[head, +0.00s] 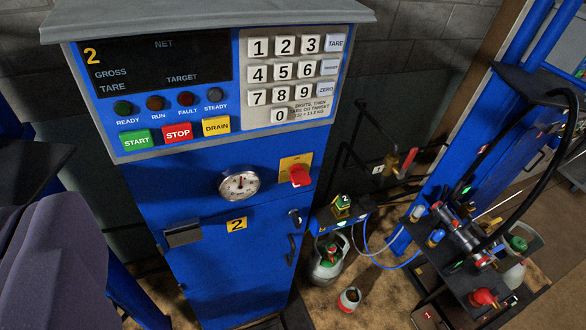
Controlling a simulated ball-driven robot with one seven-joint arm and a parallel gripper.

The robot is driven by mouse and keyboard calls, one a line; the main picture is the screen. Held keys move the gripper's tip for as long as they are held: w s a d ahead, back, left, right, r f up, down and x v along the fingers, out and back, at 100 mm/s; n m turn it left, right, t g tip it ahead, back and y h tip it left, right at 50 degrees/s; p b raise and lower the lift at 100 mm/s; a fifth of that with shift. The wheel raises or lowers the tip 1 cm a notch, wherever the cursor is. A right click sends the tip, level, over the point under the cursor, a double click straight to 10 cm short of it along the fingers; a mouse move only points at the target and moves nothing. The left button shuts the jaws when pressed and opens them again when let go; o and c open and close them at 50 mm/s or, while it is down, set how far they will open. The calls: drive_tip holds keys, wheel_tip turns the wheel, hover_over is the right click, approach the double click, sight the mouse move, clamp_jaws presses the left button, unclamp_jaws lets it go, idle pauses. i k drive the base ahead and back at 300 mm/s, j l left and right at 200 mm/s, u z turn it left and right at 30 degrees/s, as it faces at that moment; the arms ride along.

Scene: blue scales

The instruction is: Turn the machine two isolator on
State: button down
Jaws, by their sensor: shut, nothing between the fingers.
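The machine two cabinet (215,270) is blue and stands in the middle of the view, with a yellow plate (237,224) marked 2 on its front. The isolator (299,176) is a red handle on a small yellow plate, on the right side of the front below the keypad. The handle's marks are too small to read, so I cannot tell its setting. My gripper is not in view, and nothing visible touches the isolator. The display (150,70) above is dark apart from a yellow 2 and printed labels.
A round gauge (239,186) sits left of the isolator, with a black door handle (291,250) below. START, STOP and DRAIN buttons (177,132) lie above. Gas cylinders (328,262), blue hoses (377,256) and a cluttered dark stand crowd the right. A purple-grey shape (50,265) fills the lower left.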

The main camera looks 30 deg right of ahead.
sight(298, 177)
drive_tip(key=l+u, duration=0.5)
drive_tip(key=k+l+u, duration=0.15)
drive_tip(key=l+u, duration=0.3)
drive_tip(key=l, duration=0.2)
